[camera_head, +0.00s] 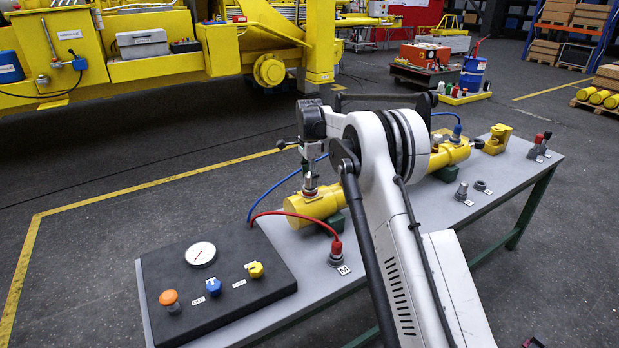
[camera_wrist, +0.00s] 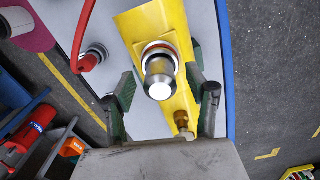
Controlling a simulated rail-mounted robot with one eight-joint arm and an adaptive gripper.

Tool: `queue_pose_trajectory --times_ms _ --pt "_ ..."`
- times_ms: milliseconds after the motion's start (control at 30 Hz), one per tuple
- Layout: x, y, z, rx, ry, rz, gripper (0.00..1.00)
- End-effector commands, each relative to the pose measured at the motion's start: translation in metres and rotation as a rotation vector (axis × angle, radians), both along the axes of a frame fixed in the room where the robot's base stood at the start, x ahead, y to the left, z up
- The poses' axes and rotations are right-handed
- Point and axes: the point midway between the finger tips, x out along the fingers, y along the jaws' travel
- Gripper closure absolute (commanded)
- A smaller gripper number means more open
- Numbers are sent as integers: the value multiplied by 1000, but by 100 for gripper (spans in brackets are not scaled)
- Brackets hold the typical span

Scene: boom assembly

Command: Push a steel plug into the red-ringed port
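A steel plug (camera_wrist: 160,78) stands in the red-ringed port (camera_wrist: 160,49) on top of the yellow cylinder (camera_wrist: 140,22). Its bright round end faces the wrist camera. In the head view the plug (camera_head: 309,181) is upright on the near end of the yellow cylinder (camera_head: 316,205), just under my gripper (camera_head: 311,160). In the wrist view the dark fingers of my gripper (camera_wrist: 161,98) are spread to either side of the plug, with visible gaps. How deep the plug sits cannot be told.
A red hose fitting (camera_head: 336,249) stands beside the cylinder on the grey bench (camera_head: 400,236). A black panel (camera_head: 225,287) with gauge and knobs is at the bench's left end. Another steel plug (camera_head: 461,191) and a ring (camera_head: 480,186) sit at right. A blue hose (camera_head: 275,187) runs behind.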

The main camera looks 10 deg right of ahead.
Motion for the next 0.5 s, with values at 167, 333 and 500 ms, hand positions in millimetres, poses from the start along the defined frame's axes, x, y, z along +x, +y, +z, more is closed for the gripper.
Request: queue_pose_trajectory --times_ms 167,333,500 --pt "0 0 0 0 0 0 48" --pt "0 0 5 0 0 0 48" --pt "0 0 30 0 0 0 48"
